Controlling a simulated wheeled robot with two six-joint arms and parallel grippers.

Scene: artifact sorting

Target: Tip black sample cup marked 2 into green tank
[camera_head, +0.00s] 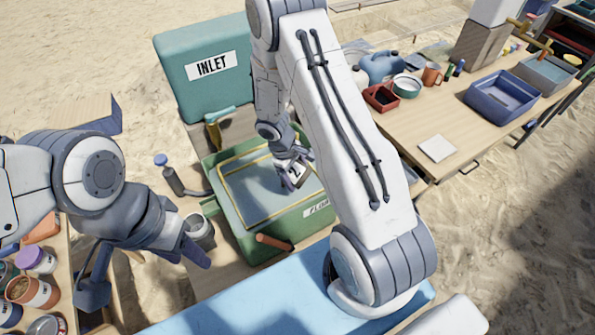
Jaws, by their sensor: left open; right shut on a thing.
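The green tank (262,240) stands in the middle, with a yellow-edged rectangular opening on top and a partly hidden white label on its front. My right gripper (291,166) is over the tank's opening, shut on a small dark cup (298,177) with a pale edge. The cup looks tilted; its marking cannot be read and my fingers partly hide it. My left gripper (146,272) is open and empty at the left, apart from the tank.
A grey can (200,231) stands between my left gripper and the tank. A green box marked INLET (205,66) is behind. Several jars (33,291) crowd the left table. The right table holds a blue bin (501,97) and a white card (437,149).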

